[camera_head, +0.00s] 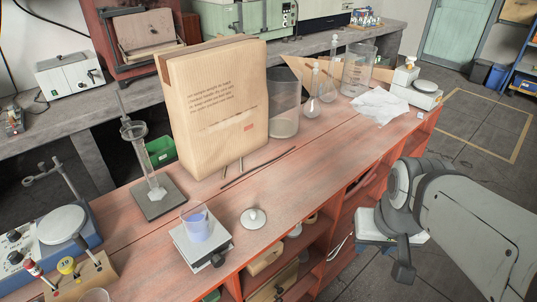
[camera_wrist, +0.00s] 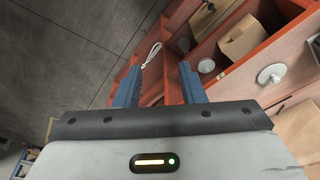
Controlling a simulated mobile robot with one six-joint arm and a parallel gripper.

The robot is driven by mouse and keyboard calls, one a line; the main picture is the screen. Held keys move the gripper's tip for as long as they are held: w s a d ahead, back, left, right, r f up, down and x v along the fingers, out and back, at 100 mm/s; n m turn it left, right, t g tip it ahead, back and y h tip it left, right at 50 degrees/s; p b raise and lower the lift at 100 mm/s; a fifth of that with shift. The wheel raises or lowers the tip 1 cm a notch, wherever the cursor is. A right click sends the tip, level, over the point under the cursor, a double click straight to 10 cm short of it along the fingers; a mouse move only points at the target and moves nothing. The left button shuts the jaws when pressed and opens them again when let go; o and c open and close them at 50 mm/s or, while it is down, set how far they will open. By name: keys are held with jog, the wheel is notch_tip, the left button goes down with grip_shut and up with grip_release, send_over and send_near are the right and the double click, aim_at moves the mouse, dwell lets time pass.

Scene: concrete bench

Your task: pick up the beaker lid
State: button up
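The beaker lid (camera_head: 253,217) is a small pale disc with a knob on top. It lies flat on the reddish bench top, right of a small beaker with blue liquid (camera_head: 197,224). It appears also in the wrist view (camera_wrist: 271,74), at the right, well off the fingers. My gripper (camera_wrist: 160,68) is open, with nothing between its two blue-grey fingers. In the head view my arm is on the right, beyond the bench's front edge and apart from the lid.
A large paper bag (camera_head: 218,105) stands behind the lid, with a thin dark rod (camera_head: 258,167) lying before it. The small beaker rests on a square stand (camera_head: 203,250). Open shelves (camera_head: 318,232) below the bench top hold boxes. Bench right of the lid is clear.

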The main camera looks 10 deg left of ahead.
jog(key=shift+o, duration=0.4)
jog(key=shift+d, duration=0.15)
jog(key=g+p, duration=0.3)
jog(key=p, duration=0.9)
send_over(253, 212)
notch_tip(253, 212, down, 3)
notch_tip(253, 212, down, 7)
jog(key=shift+f+p, duration=0.15)
jog(key=shift+p, duration=0.65)
